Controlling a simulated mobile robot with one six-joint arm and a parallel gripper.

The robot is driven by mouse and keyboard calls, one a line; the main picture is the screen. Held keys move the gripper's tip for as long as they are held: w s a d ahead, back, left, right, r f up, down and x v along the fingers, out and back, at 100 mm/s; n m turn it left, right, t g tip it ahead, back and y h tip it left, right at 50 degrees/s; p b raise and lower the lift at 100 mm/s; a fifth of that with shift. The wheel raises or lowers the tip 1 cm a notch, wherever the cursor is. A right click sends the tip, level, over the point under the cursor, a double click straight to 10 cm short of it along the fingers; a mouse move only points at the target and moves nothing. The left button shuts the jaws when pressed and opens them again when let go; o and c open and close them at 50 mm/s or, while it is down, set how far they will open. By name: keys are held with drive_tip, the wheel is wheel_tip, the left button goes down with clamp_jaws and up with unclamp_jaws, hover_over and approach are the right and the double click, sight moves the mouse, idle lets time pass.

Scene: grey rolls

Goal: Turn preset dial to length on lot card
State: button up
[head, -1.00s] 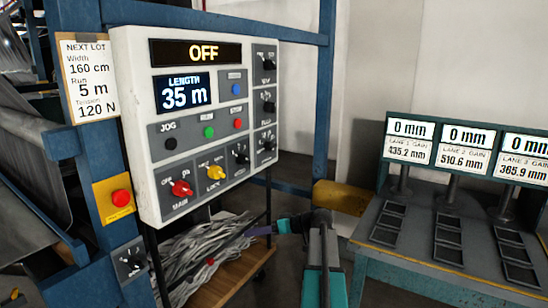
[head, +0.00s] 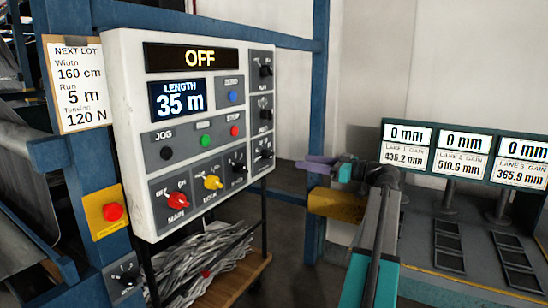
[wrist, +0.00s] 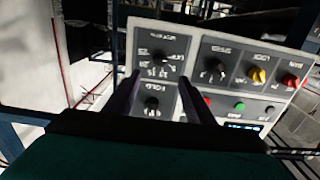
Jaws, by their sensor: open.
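The lot card (head: 80,85) at the left of the head view reads width 160 cm, run 5 m, tension 120 N. The length display (head: 178,97) on the white panel (head: 125,130) shows 35 m. The panel's lower right corner dial (head: 264,153) has a black knob; this dial also shows upside down in the wrist view (wrist: 164,57), ringed by blurred numbers. My gripper (head: 315,165) is right of the panel, apart from it, with purple fingers. In the wrist view my open, empty gripper (wrist: 159,75) has its fingertips either side of that dial's line of sight.
The panel also bears an OFF display (head: 195,57), a red main switch (head: 177,199), a yellow switch (head: 213,182) and buttons. A bench with gauges (head: 465,155) is at right.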

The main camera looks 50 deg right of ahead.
sight(272, 156)
drive_tip(key=p+x, duration=0.2)
drive_tip(key=x, duration=1.1)
drive_tip(key=shift+w, duration=0.4)
drive_tip(key=c, duration=1.1)
